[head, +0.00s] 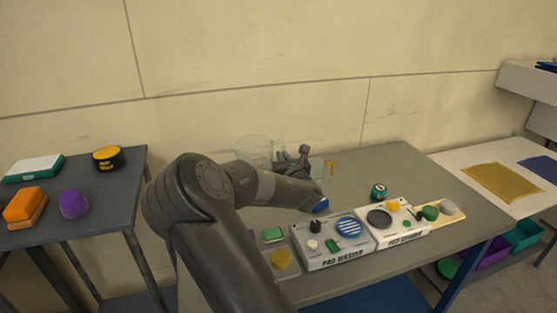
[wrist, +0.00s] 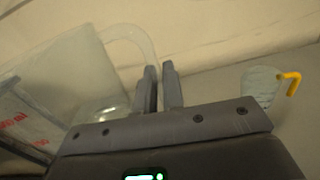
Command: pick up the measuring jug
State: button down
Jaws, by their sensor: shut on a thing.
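The measuring jug (wrist: 70,75) is clear, with red markings on its side, and fills the left of the wrist view. Its curved handle (wrist: 135,42) runs down to my gripper (wrist: 159,75), whose fingers are close together and shut on it. In the head view the jug (head: 254,148) shows faintly behind my arm, against the wall, left of my gripper (head: 304,152). My arm hides its lower part, so I cannot tell whether it touches the table.
A small clear thing with a yellow hooked part (wrist: 290,82) stands right of my gripper. The grey table (head: 350,178) also holds a pad washer (head: 325,243), another white unit (head: 385,225) and a dark green tin (head: 378,192). Table space behind the tin is clear.

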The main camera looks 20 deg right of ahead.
jog(key=shift+s+d+r, duration=0.15)
jog(key=shift+d, duration=0.1)
jog(key=shift+r, duration=0.1)
dwell(0.5)
